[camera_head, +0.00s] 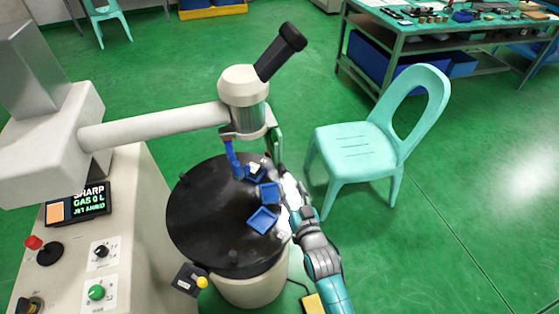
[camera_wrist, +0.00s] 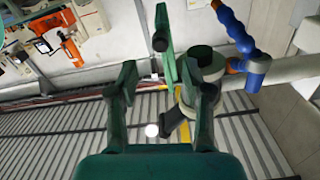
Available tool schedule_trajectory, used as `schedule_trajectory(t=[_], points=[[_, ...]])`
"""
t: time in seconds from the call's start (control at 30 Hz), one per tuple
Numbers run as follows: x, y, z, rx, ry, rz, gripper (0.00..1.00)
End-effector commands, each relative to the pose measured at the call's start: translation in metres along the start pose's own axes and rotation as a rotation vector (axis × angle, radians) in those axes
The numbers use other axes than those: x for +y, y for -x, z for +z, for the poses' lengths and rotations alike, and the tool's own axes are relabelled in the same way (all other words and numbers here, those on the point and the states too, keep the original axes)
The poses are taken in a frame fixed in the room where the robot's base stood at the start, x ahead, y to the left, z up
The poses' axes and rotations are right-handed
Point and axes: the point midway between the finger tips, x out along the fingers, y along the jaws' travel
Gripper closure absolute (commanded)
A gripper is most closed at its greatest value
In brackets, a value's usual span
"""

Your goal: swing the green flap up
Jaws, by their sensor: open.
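The green flap (camera_head: 276,138) is a narrow panel beside the microscope-like head, above the far right of the round black table. In the wrist view the flap (camera_wrist: 164,45) shows as a green bar with a dark round knob, ahead of my fingers. My gripper (camera_head: 281,172) is just below the flap in the head view, partly washed out by glare. In the wrist view my gripper (camera_wrist: 158,82) has its two green fingers apart with nothing between them. I cannot tell whether a fingertip touches the flap.
A blue jointed hose (camera_head: 234,160) hangs left of my gripper. Blue trays (camera_head: 263,219) sit on the black table (camera_head: 205,215). The white head (camera_head: 243,88) and its arm (camera_head: 155,127) are above. A turquoise chair (camera_head: 362,150) stands to the right on green floor.

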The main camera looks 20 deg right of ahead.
Motion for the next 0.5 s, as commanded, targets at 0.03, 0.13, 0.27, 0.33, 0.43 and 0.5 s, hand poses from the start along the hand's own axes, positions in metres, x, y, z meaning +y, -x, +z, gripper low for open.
schedule_trajectory(t=[0.03, 0.13, 0.27, 0.33, 0.43, 0.5], points=[[0.0, -0.005, -0.001, 0.002, 0.0, 0.0, 0.5], [0.0, -0.019, -0.001, 0.002, 0.0, 0.0, 0.5], [0.0, -0.042, -0.002, 0.003, 0.0, 0.0, 0.5], [0.0, -0.053, -0.002, 0.003, 0.0, 0.0, 0.5], [0.0, -0.069, -0.001, 0.003, 0.0, 0.0, 0.5], [0.0, -0.079, -0.002, 0.003, 0.0, 0.0, 0.5]])
